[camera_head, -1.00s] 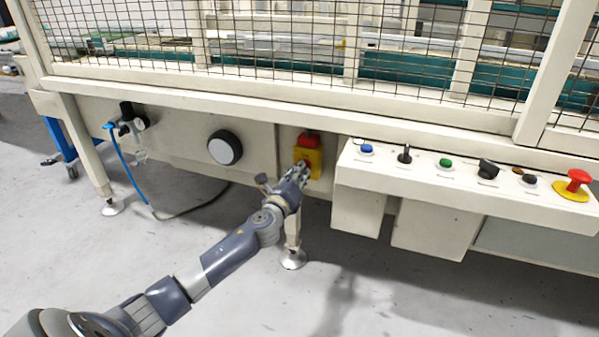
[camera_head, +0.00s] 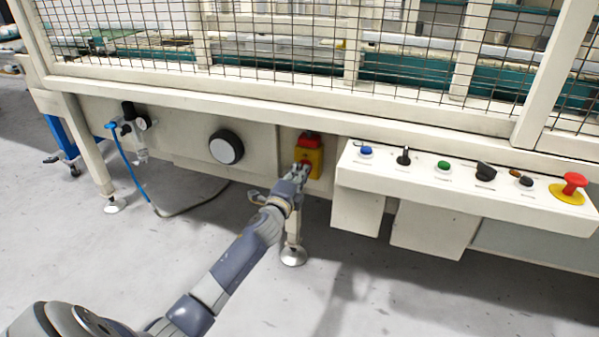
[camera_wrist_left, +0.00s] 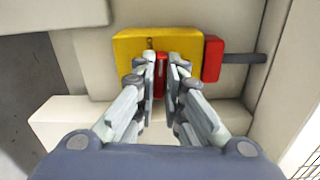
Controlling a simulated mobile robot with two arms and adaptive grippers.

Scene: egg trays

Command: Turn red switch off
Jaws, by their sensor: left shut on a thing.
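The red switch (camera_wrist_left: 160,78) sits on a yellow box (camera_head: 311,158) fixed to the cream machine frame. My left gripper (camera_head: 301,170) is at the front of the box. In the left wrist view the fingers of my left gripper (camera_wrist_left: 161,75) stand on both sides of the red switch handle and are shut on it. Only a narrow strip of the handle shows between the fingers, so how far it is turned is hard to tell. A red block (camera_wrist_left: 213,59) is attached at one end of the yellow box. My right gripper is not in view.
A control panel (camera_head: 440,184) with several buttons and a red emergency stop (camera_head: 574,183) juts out to the right. A machine leg with a round foot (camera_head: 293,256) stands below the box.

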